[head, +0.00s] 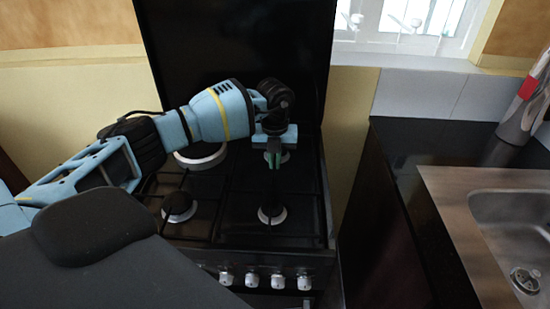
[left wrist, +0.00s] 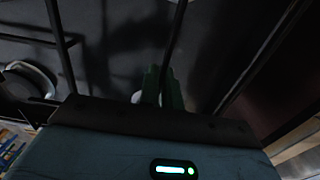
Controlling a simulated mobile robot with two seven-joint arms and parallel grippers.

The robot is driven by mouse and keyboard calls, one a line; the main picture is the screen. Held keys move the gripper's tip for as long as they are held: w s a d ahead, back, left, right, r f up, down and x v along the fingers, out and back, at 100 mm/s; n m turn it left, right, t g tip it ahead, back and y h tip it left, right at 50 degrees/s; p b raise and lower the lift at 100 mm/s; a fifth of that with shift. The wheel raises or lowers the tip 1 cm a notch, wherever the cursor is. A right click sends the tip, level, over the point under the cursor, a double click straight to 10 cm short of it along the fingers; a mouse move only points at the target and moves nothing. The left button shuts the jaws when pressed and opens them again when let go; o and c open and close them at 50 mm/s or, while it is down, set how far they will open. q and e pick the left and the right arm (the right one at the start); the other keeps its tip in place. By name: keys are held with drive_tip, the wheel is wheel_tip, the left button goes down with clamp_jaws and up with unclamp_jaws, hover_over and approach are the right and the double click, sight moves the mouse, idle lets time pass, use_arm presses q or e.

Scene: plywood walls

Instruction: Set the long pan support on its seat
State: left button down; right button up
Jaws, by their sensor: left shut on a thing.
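The black hob (head: 210,228) has dark burners on pale rings. My left gripper (head: 274,165) is above its right half, near the back right burner. Its green fingers, also in the left wrist view (left wrist: 162,88), are shut on a thin dark bar of the long pan support (left wrist: 176,42). The support's bars run over the right half of the hob, around the front right burner (head: 272,214). I cannot tell whether the support touches its seat. My right gripper is not in view.
The raised black lid (head: 210,45) stands behind the hob. White knobs (head: 252,280) line the front. A dark counter (head: 415,150) with a steel sink (head: 510,215) is to the right, beyond a gap. My left arm covers part of the hob's left side.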

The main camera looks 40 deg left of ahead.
use_arm(q)
drive_tip(key=shift+f+b, duration=0.3)
drive_tip(key=shift+f, duration=1.5)
idle(0.9)
drive_tip(key=c, duration=1.5)
unclamp_jaws()
drive_tip(key=shift+f, duration=0.1)
drive_tip(key=shift+s+f, duration=0.1)
wheel_tip(320, 180, up, 8)
drive_tip(key=shift+r, duration=0.1)
